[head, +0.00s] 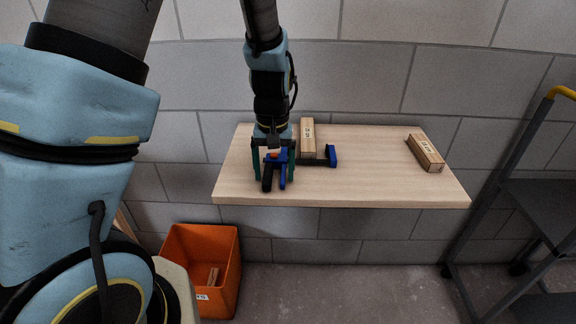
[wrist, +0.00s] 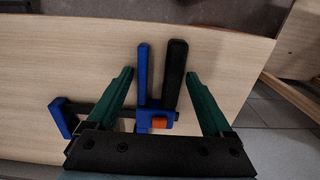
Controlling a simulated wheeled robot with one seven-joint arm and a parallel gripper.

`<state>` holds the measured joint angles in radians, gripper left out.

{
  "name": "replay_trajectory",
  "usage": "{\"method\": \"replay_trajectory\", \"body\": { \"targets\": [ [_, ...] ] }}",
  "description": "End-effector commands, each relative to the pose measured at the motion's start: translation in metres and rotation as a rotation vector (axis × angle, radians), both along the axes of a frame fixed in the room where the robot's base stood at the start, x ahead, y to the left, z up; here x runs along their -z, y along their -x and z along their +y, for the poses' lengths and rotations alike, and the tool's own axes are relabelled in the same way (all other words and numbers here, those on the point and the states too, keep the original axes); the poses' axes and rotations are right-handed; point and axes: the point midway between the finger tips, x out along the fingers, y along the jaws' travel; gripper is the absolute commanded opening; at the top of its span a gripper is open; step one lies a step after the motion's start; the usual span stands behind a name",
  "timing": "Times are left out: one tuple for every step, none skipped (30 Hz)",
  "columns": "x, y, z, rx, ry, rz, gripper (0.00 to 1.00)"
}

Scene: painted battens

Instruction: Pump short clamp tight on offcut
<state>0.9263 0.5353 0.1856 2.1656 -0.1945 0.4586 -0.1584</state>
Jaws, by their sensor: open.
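The short clamp lies on the table, with a blue trigger and black handle (head: 267,177), an orange button and a dark bar; its blue end jaw (head: 332,156) is at the right. In the wrist view, the handle (wrist: 175,72) and trigger (wrist: 142,72) show side by side. A labelled wooden offcut (head: 308,137) lies by the bar, left of the end jaw, with a visible gap to it. Its contact with the other jaw is hidden. My gripper (head: 273,179) is open, its green fingers (wrist: 158,75) on either side of handle and trigger, apart from both.
A second labelled wood block (head: 426,153) lies at the table's right. The pale table (head: 370,190) is clear between. An orange bin (head: 205,245) with wood in it stands on the floor at left. A dark shelf cart (head: 530,200) stands at right, a block wall behind.

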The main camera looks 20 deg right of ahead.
Motion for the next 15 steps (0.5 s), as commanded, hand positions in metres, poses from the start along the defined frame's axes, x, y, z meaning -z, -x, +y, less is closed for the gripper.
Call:
{"method": "replay_trajectory", "body": {
  "targets": [
    [-0.0004,0.0000,0.0000,0.000,0.000,0.000,0.85],
    [-0.0005,0.0001,0.0000,0.000,0.000,0.000,0.85],
    [-0.0005,0.0001,0.0000,0.000,0.000,0.000,0.85],
    [-0.0005,0.0001,0.0000,0.000,0.000,0.000,0.85],
    [-0.0006,0.0001,-0.0001,0.000,0.000,0.000,0.85],
    [-0.0007,0.0002,-0.0001,0.000,0.000,0.000,0.85],
    [-0.0008,0.0003,-0.0004,0.000,0.000,0.000,0.85],
    [-0.0009,0.0004,-0.0007,0.000,0.000,0.000,0.85],
    [-0.0011,0.0007,-0.0012,0.000,0.000,0.000,0.85],
    [-0.0012,0.0009,-0.0018,0.000,0.000,0.000,0.85],
    [-0.0013,0.0013,-0.0023,0.000,0.000,0.000,0.85],
    [-0.0014,0.0017,-0.0031,0.000,0.000,0.000,0.85],
    [-0.0014,0.0019,-0.0036,0.000,0.000,0.000,0.85],
    [-0.0014,0.0021,-0.0041,0.000,0.000,0.000,0.84],
    [-0.0012,0.0023,-0.0046,0.000,0.000,0.000,0.79]
  ]
}}
